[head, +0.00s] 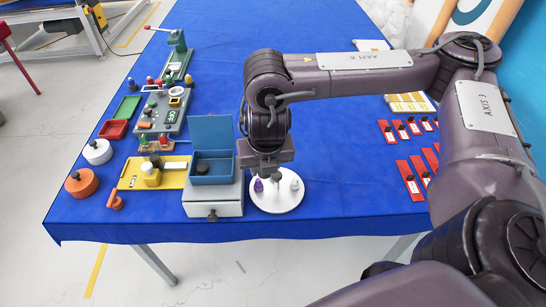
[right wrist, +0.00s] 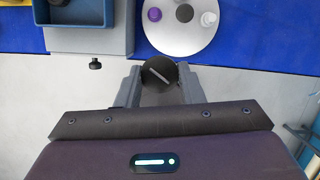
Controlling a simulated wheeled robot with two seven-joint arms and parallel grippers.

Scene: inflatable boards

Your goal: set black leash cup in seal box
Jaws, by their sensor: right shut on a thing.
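My right gripper (head: 275,174) is shut on a round black piece with a pale slot on top, taken as the black leash cup (right wrist: 158,72). It hangs over the white round plate (head: 275,204); the height of the gap is hard to judge. On the plate stand a purple piece (head: 258,186) and a white piece (head: 294,185), with a dark round spot (right wrist: 184,13) between them, either a piece or a mark. The blue open box (head: 212,167), likely the seal box, has its lid raised and sits left of the gripper. My left gripper is out of view.
The blue box rests on a grey drawer unit (head: 213,202) with a black knob. A yellow tray (head: 140,174) and an orange round container (head: 82,183) stand farther left. Red cards (head: 410,182) with black pieces lie at right. The front cloth (head: 340,215) is clear.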

